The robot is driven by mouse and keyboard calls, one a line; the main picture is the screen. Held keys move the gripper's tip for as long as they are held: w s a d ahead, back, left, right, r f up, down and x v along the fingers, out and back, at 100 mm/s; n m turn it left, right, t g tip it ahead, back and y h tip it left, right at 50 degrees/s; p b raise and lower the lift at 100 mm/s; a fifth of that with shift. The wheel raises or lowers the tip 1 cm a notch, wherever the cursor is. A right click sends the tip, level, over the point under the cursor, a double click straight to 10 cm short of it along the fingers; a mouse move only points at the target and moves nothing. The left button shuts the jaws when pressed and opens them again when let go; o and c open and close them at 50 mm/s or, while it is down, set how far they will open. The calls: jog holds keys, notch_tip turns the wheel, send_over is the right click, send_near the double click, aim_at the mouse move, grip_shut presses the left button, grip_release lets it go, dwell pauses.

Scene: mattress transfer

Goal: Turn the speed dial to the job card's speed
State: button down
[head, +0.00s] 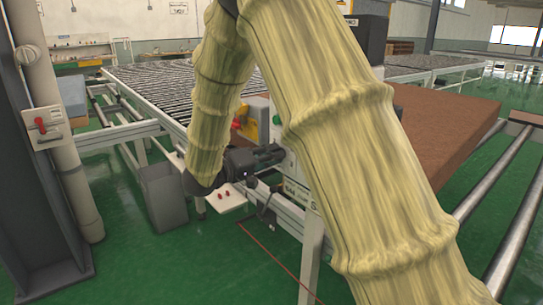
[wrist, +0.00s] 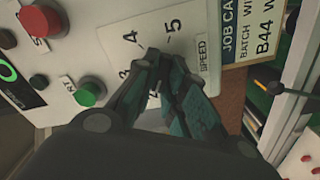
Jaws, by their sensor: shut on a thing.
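My gripper (wrist: 163,62) is shut in the middle of the speed scale on the white control panel (wrist: 115,38). The dial itself is hidden behind the fingers, and its pointer does not show. The printed numbers 3, 4 and 5 show around the fingertips, with a SPEED label (wrist: 203,53) to the right. The job card (wrist: 236,35) is to the right of the panel, cut off at the frame edge; "JOB CA", "BATCH W" and "B44 W" are readable, but no speed.
In the head view a brown mattress (head: 445,135) lies right of my arm, a roller conveyor (head: 160,80) behind, and a grey bin (head: 165,200) at left.

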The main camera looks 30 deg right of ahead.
jog(key=shift+m, duration=0.4)
jog(key=shift+s+m+b, duration=0.2)
jog(key=shift+m+b, duration=2.65)
jog(key=shift+m, duration=2.85)
jog(key=shift+s+m+b, duration=0.15)
jog(key=shift+m+b, duration=2.7)
jog(key=shift+m, duration=2.85)
jog(key=c, duration=1.5)
grip_release()
